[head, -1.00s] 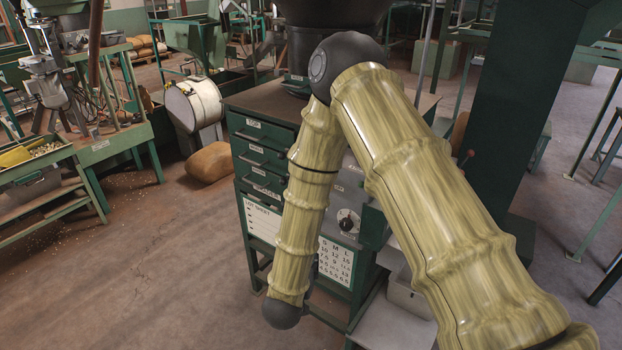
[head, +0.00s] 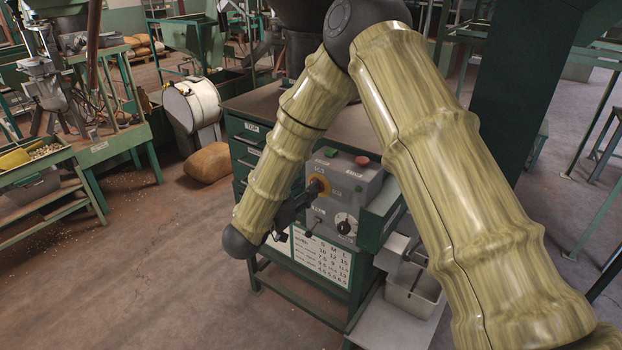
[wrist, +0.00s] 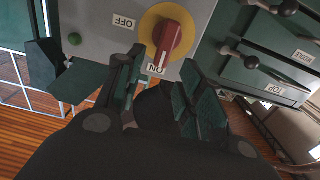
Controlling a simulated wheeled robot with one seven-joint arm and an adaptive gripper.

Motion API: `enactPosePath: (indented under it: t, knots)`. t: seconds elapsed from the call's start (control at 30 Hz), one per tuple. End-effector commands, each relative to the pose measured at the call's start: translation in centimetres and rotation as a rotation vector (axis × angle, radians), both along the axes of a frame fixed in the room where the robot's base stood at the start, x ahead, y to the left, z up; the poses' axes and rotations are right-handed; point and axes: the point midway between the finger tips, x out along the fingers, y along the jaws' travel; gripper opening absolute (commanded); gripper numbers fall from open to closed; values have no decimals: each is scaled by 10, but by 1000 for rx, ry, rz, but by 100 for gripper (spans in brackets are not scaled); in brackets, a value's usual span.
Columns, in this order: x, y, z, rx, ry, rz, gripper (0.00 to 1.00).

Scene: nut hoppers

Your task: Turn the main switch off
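The main switch is a red knob (wrist: 168,42) on a round yellow plate (wrist: 148,22), set in a grey panel (wrist: 88,22). In the wrist view the knob's lower end points at the ON label (wrist: 156,69). The OFF label (wrist: 123,21) is to the upper left. My gripper (wrist: 163,60) is open, its two dark fingers apart on either side of the knob's lower end; I cannot tell whether they touch it. In the head view my gripper (head: 309,191) reaches the yellow plate (head: 319,186) on the grey panel (head: 352,186), and the knob is mostly hidden.
The panel also carries a red button (head: 362,161), a green button (head: 330,153) and a black dial (head: 345,224). Green drawers with handles (wrist: 252,62) lie right of the switch in the wrist view. A metal bin (head: 413,296) stands below right.

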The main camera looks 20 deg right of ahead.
Motion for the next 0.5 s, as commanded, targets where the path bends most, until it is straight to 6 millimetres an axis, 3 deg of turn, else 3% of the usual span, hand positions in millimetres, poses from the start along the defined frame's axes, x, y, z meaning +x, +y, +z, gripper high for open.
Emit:
enactPosePath:
  t: [0.2, 0.5]
  knots:
    - [17, -22, 2, 1, 0, 0, 38]
    - [25, -32, 0, 0, -1, 1, 38]
